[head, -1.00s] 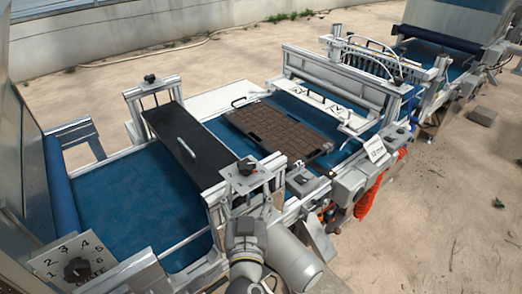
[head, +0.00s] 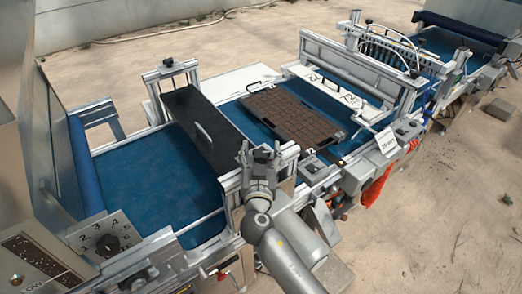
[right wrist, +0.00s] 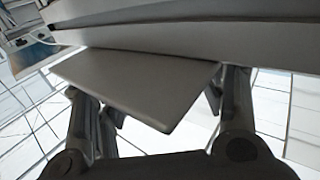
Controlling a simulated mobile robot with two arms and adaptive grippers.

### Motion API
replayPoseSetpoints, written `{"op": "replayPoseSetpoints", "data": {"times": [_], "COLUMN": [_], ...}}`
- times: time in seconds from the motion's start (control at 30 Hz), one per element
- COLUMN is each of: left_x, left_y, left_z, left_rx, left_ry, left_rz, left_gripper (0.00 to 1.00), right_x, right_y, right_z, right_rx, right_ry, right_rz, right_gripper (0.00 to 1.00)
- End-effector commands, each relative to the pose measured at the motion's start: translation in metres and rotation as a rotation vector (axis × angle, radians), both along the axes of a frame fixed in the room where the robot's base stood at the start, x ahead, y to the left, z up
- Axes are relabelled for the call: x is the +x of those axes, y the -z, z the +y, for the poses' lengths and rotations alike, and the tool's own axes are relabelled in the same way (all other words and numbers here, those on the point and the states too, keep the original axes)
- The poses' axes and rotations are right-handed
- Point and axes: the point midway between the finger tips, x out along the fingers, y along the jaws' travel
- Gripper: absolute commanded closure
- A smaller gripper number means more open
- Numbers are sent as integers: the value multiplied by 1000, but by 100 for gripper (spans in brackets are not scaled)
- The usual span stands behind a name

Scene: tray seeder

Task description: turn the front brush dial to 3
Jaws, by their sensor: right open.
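The front brush post carries a small grey plate (head: 288,149) at the near end of the black brush cover (head: 192,125). My right gripper (head: 262,160) is at this plate, with its open fingers in front of it. A dark bit between the fingertips may be the dial; its pointer and numbers are hidden. In the right wrist view a plain grey plate (right wrist: 140,85) lies between the two fingers (right wrist: 160,112), and no dial face shows. My left gripper is not in view.
A numbered dial panel (head: 103,238) is at the lower left. Another knob (head: 168,62) tops the far brush post. A brown seed tray (head: 290,116) lies on the blue belt beyond the cover. Sandy ground to the right is open.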

Motion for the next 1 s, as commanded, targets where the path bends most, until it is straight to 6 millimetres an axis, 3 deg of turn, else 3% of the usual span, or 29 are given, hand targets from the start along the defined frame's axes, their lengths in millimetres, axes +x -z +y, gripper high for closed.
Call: {"op": "replayPoseSetpoints", "data": {"times": [0.2,0.53,1.0], "left_x": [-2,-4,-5], "left_y": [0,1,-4], "left_z": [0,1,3], "left_rx": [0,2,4], "left_ry": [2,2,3], "left_rz": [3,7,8], "left_gripper": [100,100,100], "right_x": [0,0,0], "right_y": [0,0,-1], "right_z": [0,0,-2], "right_rx": [0,0,-1], "right_ry": [0,0,-113], "right_rz": [0,0,-2], "right_gripper": [39,81,83]}}
